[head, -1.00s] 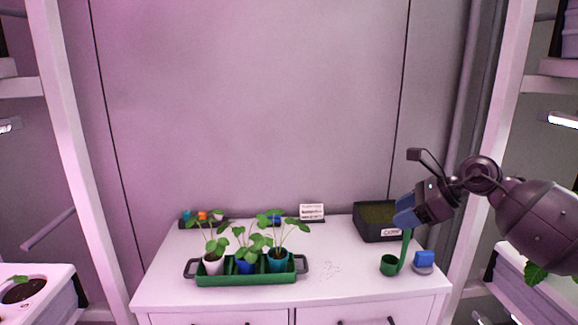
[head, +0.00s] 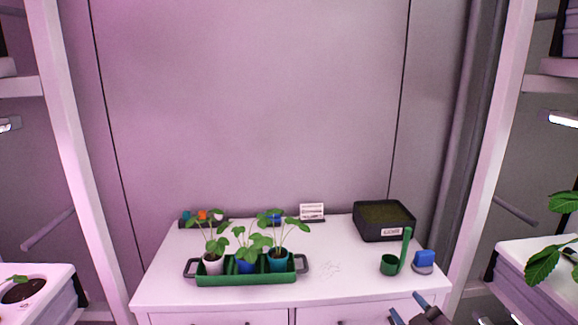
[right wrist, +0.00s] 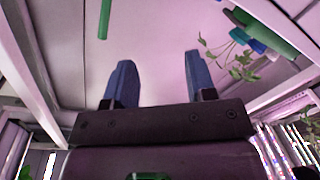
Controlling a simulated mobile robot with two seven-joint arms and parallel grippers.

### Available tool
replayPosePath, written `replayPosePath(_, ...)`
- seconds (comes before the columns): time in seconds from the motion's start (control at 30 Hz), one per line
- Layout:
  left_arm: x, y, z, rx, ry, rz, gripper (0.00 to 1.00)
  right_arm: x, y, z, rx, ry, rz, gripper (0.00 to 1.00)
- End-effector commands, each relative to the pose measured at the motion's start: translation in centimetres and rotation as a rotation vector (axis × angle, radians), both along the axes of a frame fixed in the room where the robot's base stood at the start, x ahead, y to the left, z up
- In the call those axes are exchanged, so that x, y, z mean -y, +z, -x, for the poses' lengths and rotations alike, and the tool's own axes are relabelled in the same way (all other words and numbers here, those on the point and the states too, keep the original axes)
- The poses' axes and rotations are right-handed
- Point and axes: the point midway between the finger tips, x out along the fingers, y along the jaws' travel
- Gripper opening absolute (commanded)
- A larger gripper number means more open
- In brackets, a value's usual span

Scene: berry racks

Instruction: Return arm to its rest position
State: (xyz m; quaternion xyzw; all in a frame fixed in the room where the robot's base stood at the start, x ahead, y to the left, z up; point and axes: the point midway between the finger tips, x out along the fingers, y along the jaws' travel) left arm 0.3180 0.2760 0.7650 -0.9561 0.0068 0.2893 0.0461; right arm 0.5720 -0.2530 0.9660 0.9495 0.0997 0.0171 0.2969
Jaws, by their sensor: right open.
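My right gripper (head: 411,306) is low at the bottom edge of the head view, in front of the cabinet's right drawer. Its two blue fingers are apart with nothing between them. In the right wrist view the same gripper (right wrist: 158,85) shows its fingers spread and empty. The rest of my right arm is out of the head view. My left gripper is not in view.
On the white cabinet top stand a green tray (head: 245,280) with three potted plants, a green scoop (head: 390,266), a blue-and-grey object (head: 424,262) and a black soil box (head: 384,232). Shelf posts and white planters flank both sides.

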Motion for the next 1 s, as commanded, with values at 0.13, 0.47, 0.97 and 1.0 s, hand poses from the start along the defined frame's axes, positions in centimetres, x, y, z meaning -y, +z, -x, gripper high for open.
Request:
replayPosePath(0.13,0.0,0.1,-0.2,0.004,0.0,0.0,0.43,0.7,-6.5,5.5,-0.211,-0.091,-0.191,0.51)
replayPosePath(0.47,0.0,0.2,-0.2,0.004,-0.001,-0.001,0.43,1.8,-16.1,18.4,-0.473,-0.276,-0.411,0.51)
replayPosePath(0.97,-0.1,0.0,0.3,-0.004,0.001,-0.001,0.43,2.3,-20.0,25.4,-0.594,-0.362,-0.437,0.51)
replayPosePath(1.0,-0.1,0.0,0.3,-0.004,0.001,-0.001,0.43,2.3,-20.0,25.4,-0.594,-0.362,-0.437,0.51)
